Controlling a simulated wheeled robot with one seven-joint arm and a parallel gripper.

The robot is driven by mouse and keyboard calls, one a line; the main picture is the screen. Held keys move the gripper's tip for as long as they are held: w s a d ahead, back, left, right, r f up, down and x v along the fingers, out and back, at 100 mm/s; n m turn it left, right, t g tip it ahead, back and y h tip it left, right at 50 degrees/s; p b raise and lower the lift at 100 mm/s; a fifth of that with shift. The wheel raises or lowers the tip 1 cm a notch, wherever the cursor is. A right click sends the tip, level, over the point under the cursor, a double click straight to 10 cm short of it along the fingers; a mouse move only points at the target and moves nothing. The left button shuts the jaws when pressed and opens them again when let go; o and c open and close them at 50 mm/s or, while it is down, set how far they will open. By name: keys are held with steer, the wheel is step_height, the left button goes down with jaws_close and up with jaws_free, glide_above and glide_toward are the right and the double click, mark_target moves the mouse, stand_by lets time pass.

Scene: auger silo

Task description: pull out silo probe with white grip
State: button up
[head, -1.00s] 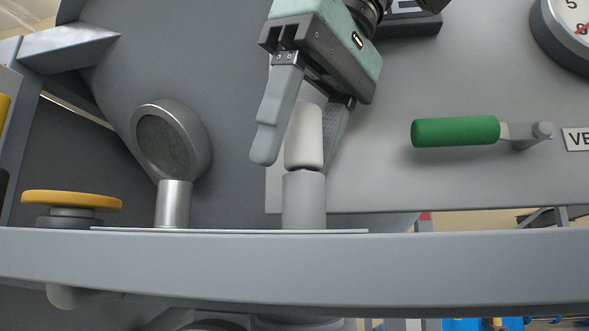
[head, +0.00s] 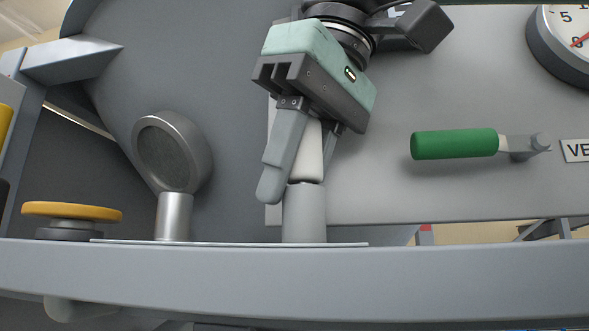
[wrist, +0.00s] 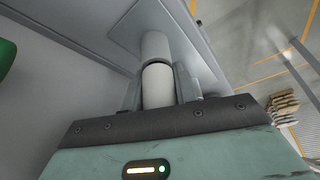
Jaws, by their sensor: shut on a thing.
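The silo probe's white grip (head: 311,155) stands upright on top of a grey cylindrical socket (head: 304,213) on the ledge. My gripper (head: 298,165) comes down from above, tilted, and its fingers are shut on the white grip from either side. The near finger covers part of the grip in the head view. In the wrist view the white grip (wrist: 158,86) sits between the fingers, with the grey socket (wrist: 155,45) beyond it. The grip still meets the top of the socket. The probe's shaft is hidden.
A green lever handle (head: 454,144) sticks out at right, with a dial gauge (head: 563,45) above it. A round metal-rimmed disc (head: 172,152) on a post and a yellow knob (head: 71,211) stand at left. A grey rail (head: 420,270) crosses the front.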

steer(key=shift+r+p, duration=0.65)
steer(key=shift+p, duration=0.1)
stand_by(0.4)
